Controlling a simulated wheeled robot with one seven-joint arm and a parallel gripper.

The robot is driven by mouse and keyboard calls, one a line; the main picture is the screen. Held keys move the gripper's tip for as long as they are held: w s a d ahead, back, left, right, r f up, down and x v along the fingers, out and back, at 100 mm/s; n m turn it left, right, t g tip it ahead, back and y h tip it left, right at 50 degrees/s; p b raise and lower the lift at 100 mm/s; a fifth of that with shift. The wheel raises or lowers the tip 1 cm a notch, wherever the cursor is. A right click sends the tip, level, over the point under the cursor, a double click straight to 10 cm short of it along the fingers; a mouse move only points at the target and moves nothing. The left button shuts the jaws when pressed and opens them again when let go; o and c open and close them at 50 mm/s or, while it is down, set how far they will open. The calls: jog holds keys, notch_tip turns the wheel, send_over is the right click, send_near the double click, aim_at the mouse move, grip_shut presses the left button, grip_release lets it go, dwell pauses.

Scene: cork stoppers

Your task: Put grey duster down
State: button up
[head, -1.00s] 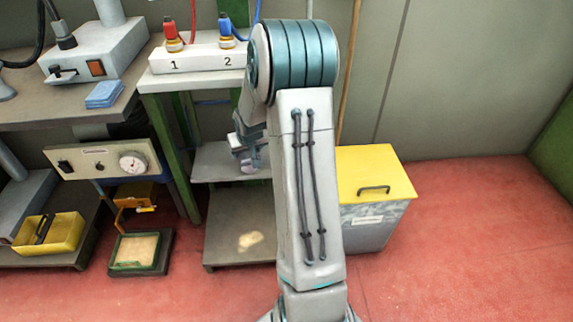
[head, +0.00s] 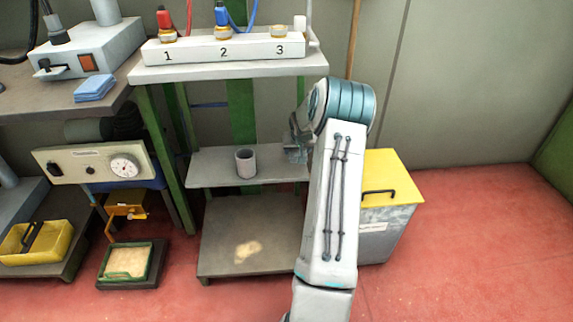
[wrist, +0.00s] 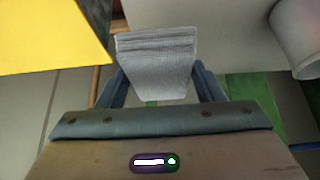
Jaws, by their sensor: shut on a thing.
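The grey duster (wrist: 157,68) is a folded, ribbed grey cloth in the wrist view. My gripper (wrist: 158,85) is shut on it, with a finger at each side. In the head view my gripper (head: 297,143) is at the right end of the middle shelf (head: 212,165) of the rack, partly hidden by my arm. The duster (head: 295,155) shows there only as a small grey patch. I cannot tell whether it touches the shelf.
A grey cup (head: 246,163) stands on the middle shelf, left of my gripper. A yellow-lidded bin (head: 388,185) stands to the right. A numbered white block (head: 225,50) with bottles is on the top shelf. The lower shelf (head: 225,225) bears a pale stain.

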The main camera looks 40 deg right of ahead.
jog(key=b, duration=0.1)
send_over(286, 163)
jog(key=s, duration=0.2)
jog(key=f, duration=0.3)
jog(key=shift+w+a, duration=0.25)
jog(key=shift+a, duration=0.15)
jog(key=shift+f+b, duration=1)
jog(key=shift+f, duration=0.95)
jog(key=shift+f, duration=0.1)
jog(key=o, duration=0.9)
jog(key=shift+f, duration=0.1)
